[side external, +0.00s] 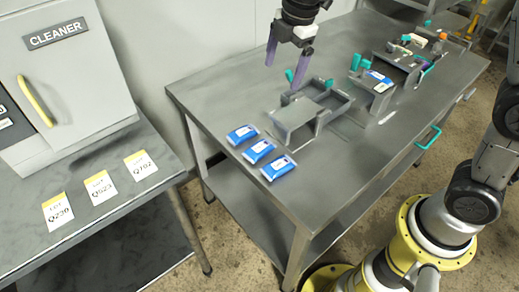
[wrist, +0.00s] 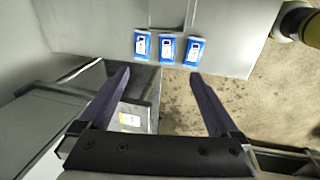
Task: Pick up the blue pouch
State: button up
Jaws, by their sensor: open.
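Three blue pouches with white labels lie in a row at the near left end of the steel table: one at the back (side external: 242,134), one in the middle (side external: 259,151) and one at the front (side external: 278,168). In the wrist view they lie side by side near the top: left (wrist: 143,44), middle (wrist: 167,48) and right (wrist: 195,51). Which one the task means cannot be told. My gripper (side external: 284,72) is open and empty, above the table and apart from the pouches. In the wrist view its purple fingers (wrist: 159,75) point towards the row, with nothing between them.
A grey open fixture (side external: 337,101) stands right of the pouches on the steel table (side external: 225,95). Another fixture holding a blue pouch (side external: 379,78) stands farther right. A side table with lot cards (side external: 101,187) and the cleaner cabinet (side external: 62,70) are at left.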

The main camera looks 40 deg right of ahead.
jog(key=w+a+f+g, duration=0.2)
jog(key=w+a+f, duration=0.1)
jog(key=f, duration=0.6)
jog(key=n, duration=0.1)
send_over(260, 147)
notch_tip(260, 147, down, 10)
jog(key=shift+s+r, duration=0.1)
jog(key=shift+f, duration=2.95)
jog(key=c, duration=1.5)
